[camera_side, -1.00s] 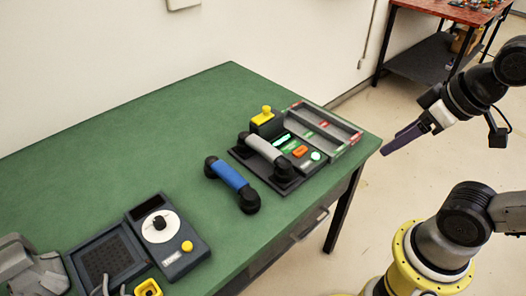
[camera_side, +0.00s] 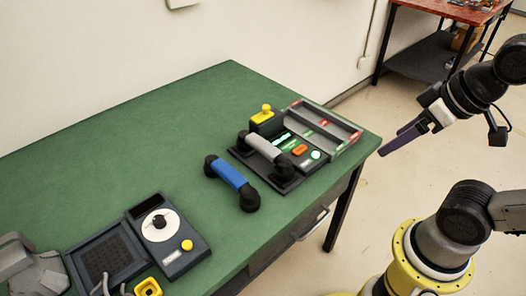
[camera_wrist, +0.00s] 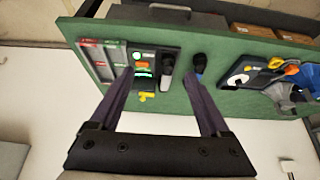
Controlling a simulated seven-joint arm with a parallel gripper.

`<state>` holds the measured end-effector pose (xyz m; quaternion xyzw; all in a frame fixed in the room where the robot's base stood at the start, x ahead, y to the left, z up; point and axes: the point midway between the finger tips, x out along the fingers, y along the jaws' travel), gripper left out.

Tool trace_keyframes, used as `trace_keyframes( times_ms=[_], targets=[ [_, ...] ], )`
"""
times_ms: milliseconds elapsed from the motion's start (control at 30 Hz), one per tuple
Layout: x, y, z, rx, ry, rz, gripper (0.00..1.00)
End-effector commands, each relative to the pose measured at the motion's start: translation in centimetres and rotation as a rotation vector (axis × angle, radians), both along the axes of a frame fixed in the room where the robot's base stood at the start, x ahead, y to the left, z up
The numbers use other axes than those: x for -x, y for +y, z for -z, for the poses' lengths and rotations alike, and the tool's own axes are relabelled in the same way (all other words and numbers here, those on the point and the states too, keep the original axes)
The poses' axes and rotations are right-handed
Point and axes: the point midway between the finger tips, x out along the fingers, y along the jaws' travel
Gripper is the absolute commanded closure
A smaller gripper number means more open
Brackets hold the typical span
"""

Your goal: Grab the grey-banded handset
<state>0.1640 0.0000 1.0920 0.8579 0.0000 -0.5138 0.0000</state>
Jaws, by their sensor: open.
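The grey-banded handset (camera_side: 265,147) has black ends and lies on a dark paging console (camera_side: 292,177) toward the right end of the green table. In the wrist view the grey handset (camera_wrist: 167,72) shows between my two fingers, some way beyond them. A blue-banded handset (camera_side: 230,174) lies on the table just left of the console, and is partly hidden by a finger in the wrist view. My gripper (camera_side: 393,144) is in the air off the table's right edge, to the right of the handsets. Its long purple fingers are apart, and nothing is between them.
A grey tray (camera_side: 347,126) with red and green labels borders the console on the right. A yellow knob (camera_side: 266,111) stands up at its back. A dial box (camera_side: 166,236) sits at the front left. The table's (camera_side: 190,118) back and middle are clear.

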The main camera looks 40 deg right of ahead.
Motion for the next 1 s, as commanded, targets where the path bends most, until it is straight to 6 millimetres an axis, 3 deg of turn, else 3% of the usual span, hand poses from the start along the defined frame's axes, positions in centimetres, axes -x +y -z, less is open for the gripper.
trace_keyframes(
  times_ms=[267, 367, 500, 667, 767, 900, 1000],
  targets=[
    [-0.2, 0.0, -0.1, -0.006, -0.011, 0.011, 0.2],
    [-2.0, -0.1, -2.1, -0.012, -0.083, 0.033, 0.2],
    [-7.0, -0.2, -4.6, -0.019, -0.133, 0.055, 0.2],
    [-14.1, 0.4, -5.2, -0.027, -0.134, 0.063, 0.2],
    [-18.8, 1.1, -4.0, -0.027, -0.111, 0.057, 0.2],
    [-24.4, 2.4, -0.6, -0.024, -0.059, 0.04, 0.2],
    [-26.7, 3.3, 2.4, -0.015, -0.007, 0.026, 0.2]
  ],
)
